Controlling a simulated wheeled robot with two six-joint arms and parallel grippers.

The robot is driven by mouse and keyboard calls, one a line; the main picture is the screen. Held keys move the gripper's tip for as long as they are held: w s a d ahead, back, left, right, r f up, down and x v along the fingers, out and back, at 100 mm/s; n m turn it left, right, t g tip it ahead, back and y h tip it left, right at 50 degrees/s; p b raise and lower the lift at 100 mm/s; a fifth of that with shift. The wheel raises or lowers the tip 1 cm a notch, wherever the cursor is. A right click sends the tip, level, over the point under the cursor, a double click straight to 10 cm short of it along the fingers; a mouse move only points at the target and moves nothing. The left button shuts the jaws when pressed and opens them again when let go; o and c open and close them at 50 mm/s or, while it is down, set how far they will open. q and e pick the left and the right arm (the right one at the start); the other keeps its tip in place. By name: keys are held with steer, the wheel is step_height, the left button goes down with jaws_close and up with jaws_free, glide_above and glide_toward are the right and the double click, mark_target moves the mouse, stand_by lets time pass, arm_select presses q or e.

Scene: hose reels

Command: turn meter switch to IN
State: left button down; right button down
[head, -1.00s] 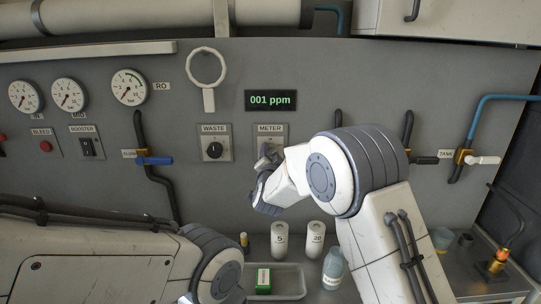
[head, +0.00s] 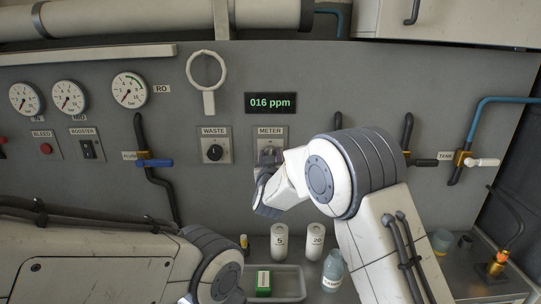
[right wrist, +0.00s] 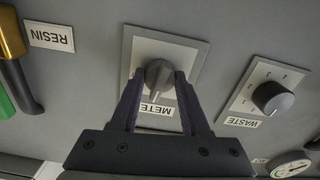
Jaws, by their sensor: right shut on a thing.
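The meter switch (right wrist: 158,80) is a grey knob on a light plate (right wrist: 188,54) labelled METER, whose letters are partly covered in the right wrist view. In the head view the meter plate (head: 270,131) sits on the grey panel under the display. My right gripper (right wrist: 161,84) is shut on the knob, one dark finger on each side. The knob's ridge lies between the fingers; its position marks are too small to read. The display (head: 270,103) reads 016 ppm. My left arm shows at lower left in the head view; its gripper is out of view.
The waste switch (head: 214,152) is just left of the meter plate. A blue-handled valve (head: 154,162) stands further left. Below are two white cartridges (head: 279,242), a bottle (head: 333,268) and a tray (head: 289,283) holding a green box.

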steer(key=shift+n, duration=0.9)
steer(key=shift+c, duration=1.9)
jaws_free()
steer(key=shift+s, duration=0.15)
steer(key=s+b, duration=0.2)
steer(key=s, duration=0.8)
steer(key=shift+s, duration=0.15)
steer(key=shift+f, duration=0.1)
